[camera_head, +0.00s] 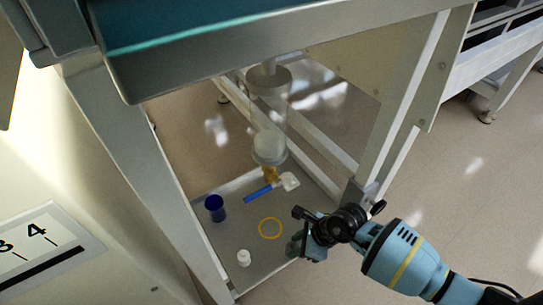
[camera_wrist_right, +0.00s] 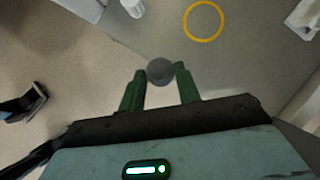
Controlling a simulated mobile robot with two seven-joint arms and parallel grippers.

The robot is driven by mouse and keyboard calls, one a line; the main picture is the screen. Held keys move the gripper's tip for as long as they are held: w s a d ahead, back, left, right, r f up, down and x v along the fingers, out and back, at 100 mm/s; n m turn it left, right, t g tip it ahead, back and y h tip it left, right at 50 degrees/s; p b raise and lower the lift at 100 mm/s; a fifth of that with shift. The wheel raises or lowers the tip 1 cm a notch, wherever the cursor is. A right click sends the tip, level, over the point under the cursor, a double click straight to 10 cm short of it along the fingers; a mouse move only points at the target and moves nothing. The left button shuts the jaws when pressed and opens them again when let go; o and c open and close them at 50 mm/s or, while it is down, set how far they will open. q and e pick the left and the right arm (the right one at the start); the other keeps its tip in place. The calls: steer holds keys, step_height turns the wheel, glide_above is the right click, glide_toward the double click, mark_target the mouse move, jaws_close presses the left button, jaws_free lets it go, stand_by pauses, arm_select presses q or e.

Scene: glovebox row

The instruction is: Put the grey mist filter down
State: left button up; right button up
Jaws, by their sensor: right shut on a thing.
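The grey mist filter (camera_wrist_right: 160,71) shows in the right wrist view as a small round grey disc between the green fingers of my right gripper (camera_head: 297,242). The gripper is shut on it. In the head view the filter is hidden or too small to make out. The gripper is at the right edge of the grey metal shelf (camera_head: 205,262), just right of a yellow ring (camera_head: 259,229). I cannot tell whether the filter touches the shelf. My left gripper is not in view.
A clear cylinder (camera_head: 270,115) hangs above the shelf's back. Frame posts (camera_head: 404,110) rise at right. Bare shelf lies around the ring.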

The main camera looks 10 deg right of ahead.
steer(key=shift+w+d+f+b, duration=0.7)
steer(key=shift+w+b, duration=0.4)
steer(key=shift+w, duration=0.5)
steer(key=shift+w+d+f+b, duration=0.65)
steer(key=shift+w+d+b, duration=0.3)
steer(key=shift+w, duration=0.6)
steer(key=shift+w+d+f+b, duration=0.65)
steer(key=shift+w+b, duration=0.55)
steer(key=shift+w, duration=0.4)
steer(key=shift+f, duration=0.4)
steer(key=shift+f, duration=0.25)
steer(key=o, duration=1)
steer(key=shift+c, duration=0.2)
